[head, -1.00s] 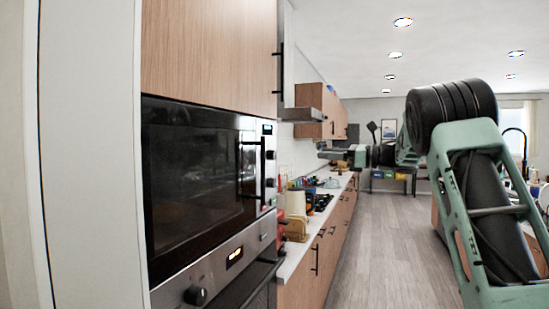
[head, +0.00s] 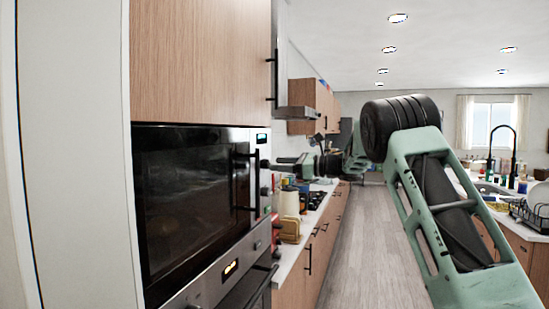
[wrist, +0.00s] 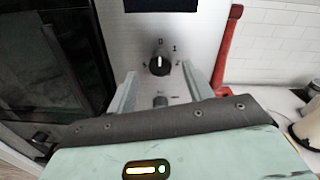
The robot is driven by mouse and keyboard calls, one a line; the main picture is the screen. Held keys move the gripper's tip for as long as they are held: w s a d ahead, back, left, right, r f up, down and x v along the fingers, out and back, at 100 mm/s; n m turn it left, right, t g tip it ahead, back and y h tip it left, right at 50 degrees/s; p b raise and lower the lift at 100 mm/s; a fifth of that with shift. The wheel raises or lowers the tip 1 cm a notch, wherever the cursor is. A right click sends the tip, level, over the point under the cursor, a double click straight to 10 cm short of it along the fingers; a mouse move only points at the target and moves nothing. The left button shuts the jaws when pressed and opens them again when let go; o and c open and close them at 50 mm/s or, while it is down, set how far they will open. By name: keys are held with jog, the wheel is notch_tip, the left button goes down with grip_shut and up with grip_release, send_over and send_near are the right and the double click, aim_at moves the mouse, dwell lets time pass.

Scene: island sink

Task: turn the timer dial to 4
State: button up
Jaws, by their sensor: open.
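The timer dial (wrist: 159,65) is a round black knob on the silver control panel (wrist: 200,25) in the wrist view. Its white pointer line points up, toward the 0 mark. Small marks surround it, most too small to read. My gripper (wrist: 160,82) is open, with one finger on either side below the dial, and nothing is between them. Whether the fingertips touch the panel cannot be told. In the head view my gripper (head: 283,160) is beside the control panel of the built-in microwave (head: 195,195), and the dial itself is hard to make out.
A second dark knob (wrist: 160,101) sits below the dial, partly behind the gripper body. A black door handle (head: 255,180) stands out left of the panel. The counter (head: 290,262) with jars is at right, and the aisle floor (head: 360,255) is clear.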

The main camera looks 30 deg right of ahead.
aim_at(266, 164)
jog(key=shift+p+x, duration=0.35)
jog(key=shift+x, duration=0.9)
jog(key=c, duration=1)
jog(key=shift+f+b, duration=0.1)
jog(key=shift+b, duration=0.3)
